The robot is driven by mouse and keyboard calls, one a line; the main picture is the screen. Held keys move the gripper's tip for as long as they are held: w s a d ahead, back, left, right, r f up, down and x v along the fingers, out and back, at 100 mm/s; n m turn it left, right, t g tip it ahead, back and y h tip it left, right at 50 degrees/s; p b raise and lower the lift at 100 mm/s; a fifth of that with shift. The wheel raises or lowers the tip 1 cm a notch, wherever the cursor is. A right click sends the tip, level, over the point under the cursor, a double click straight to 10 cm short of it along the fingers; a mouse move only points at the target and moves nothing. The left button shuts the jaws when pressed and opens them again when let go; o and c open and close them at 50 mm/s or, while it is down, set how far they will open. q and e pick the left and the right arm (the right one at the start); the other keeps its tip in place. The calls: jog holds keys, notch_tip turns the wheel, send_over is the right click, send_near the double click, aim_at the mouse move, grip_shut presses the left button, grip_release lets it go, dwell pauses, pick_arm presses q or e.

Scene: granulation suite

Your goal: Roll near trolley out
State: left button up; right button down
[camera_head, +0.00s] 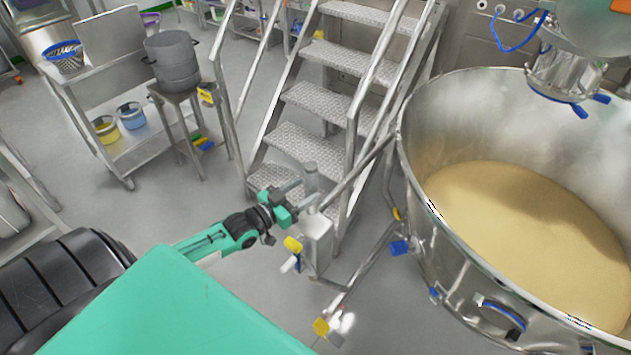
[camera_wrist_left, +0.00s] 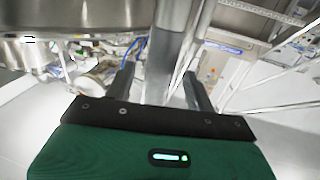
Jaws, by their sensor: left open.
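The near trolley (camera_head: 408,165) is a large round steel bowl holding pale yellow powder (camera_head: 530,215) at the right of the head view. My right gripper is out of view.
Metal steps (camera_head: 315,98) with railings stand behind the post. A steel table (camera_head: 110,75) and a stool with a steel pot (camera_head: 174,62) stand at the upper left. A steel spout (camera_head: 560,80) hangs over the bowl. Grey floor (camera_head: 160,205) is clear at the left.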

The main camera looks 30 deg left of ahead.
aim_at(316, 183)
pick_arm(q)
jog(key=shift+p+x, duration=0.35)
jog(key=shift+x, duration=2.1)
grip_shut()
